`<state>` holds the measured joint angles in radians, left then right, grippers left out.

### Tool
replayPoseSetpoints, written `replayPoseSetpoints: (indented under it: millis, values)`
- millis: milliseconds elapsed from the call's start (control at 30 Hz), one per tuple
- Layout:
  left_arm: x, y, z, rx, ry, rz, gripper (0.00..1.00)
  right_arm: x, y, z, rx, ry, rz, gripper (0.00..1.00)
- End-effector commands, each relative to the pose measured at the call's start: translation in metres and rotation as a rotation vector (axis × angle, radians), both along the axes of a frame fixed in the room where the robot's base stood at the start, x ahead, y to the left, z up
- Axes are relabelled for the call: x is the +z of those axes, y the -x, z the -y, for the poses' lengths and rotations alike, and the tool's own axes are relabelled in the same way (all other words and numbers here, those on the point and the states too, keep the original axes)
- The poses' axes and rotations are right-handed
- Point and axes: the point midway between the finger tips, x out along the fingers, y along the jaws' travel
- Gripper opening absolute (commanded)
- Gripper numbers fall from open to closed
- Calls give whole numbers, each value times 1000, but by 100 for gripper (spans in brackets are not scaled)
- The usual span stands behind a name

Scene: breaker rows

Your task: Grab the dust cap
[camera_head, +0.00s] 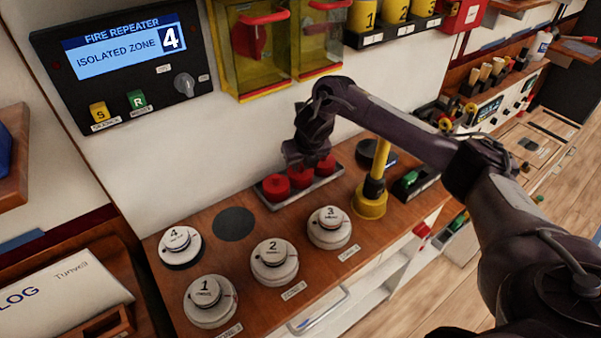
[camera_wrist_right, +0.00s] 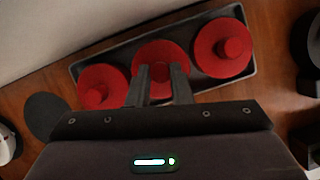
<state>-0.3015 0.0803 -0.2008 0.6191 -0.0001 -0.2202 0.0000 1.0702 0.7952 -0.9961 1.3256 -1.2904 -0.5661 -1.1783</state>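Three red dust caps stand in a dark tray (camera_wrist_right: 206,88) on the wooden bench: a left one (camera_wrist_right: 103,86), a middle one (camera_wrist_right: 158,52) and a right one (camera_wrist_right: 222,48). In the head view my right arm's wrist hides part of them, though the left cap (camera_head: 275,187) and right cap (camera_head: 326,165) show. My right gripper (camera_wrist_right: 158,72) points down at the middle cap, one finger on each side of its knob. A narrow gap shows between the fingers; I cannot tell whether they touch the knob. My left gripper is out of view.
Numbered white detectors (camera_head: 274,262) stand on the bench in front of the tray, beside a bare dark disc (camera_head: 233,224). A yellow post (camera_head: 370,200) stands right of the tray. The wall with yellow boxes (camera_head: 262,50) rises behind.

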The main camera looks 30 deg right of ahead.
Motion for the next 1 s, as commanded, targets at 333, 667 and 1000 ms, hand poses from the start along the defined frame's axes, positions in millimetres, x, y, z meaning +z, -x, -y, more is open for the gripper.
replayPoseSetpoints:
  millis: [333, 667, 1000]
  values:
    - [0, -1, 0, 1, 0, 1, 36, 1, 0, 0, 0, 0, 1, 0]
    - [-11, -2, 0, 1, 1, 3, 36, 13, 2, 1, 0, 5, 21, 0]
    - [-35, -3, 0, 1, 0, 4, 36, 9, 15, 0, 0, 26, 191, 0]
